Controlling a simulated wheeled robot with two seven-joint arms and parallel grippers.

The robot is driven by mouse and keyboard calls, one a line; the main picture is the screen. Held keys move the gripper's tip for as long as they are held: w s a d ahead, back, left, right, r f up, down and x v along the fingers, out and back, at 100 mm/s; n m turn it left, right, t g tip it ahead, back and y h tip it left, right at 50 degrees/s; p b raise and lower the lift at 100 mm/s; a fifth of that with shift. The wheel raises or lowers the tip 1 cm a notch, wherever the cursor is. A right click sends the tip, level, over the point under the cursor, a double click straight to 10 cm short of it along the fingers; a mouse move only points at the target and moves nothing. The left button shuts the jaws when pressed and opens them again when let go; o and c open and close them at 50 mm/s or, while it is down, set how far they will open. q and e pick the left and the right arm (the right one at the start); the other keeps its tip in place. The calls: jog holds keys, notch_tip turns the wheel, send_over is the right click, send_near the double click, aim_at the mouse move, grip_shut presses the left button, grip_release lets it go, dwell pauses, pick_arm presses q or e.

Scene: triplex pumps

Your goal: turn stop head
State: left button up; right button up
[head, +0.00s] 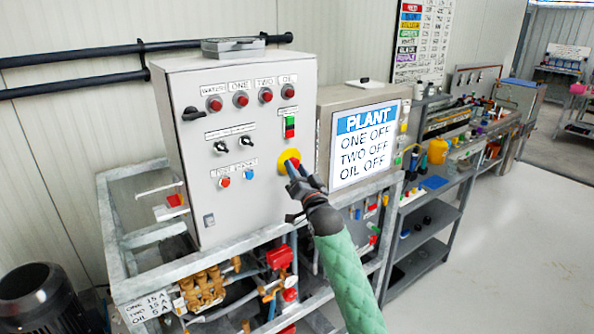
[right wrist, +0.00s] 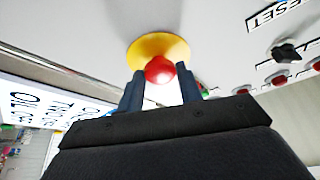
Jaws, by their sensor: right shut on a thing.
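The stop head is a red mushroom button (head: 288,158) on a yellow round plate (head: 283,168), on the lower right of the grey control panel (head: 222,105). In the right wrist view the red stop head (right wrist: 160,70) sits between the two dark fingers, with the yellow plate (right wrist: 158,47) behind it. My right gripper (head: 293,172) is shut on the stop head, its fingers on either side of it and partly hiding it in the head view. My left gripper is not in view.
The panel also carries red lamps (head: 240,98), black selector knobs (head: 220,147) and a green and red switch (head: 290,127). To the right a sign (head: 365,145) reads PLANT, ONE OFF, TWO OFF, OIL OFF. Pipes and brass pump parts (head: 203,288) lie below. Open floor is at right.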

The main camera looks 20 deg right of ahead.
jog(key=shift+r+m+h, duration=0.1)
jog(key=shift+m+h, duration=0.5)
jog(key=shift+m, duration=0.3)
jog(key=o, duration=1)
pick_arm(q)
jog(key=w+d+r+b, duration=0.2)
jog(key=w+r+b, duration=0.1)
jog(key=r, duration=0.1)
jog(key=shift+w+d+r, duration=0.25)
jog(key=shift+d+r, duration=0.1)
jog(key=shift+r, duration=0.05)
pick_arm(e)
jog(key=v, duration=0.7)
jog(key=shift+s, duration=0.4)
jog(key=shift+c, duration=0.2)
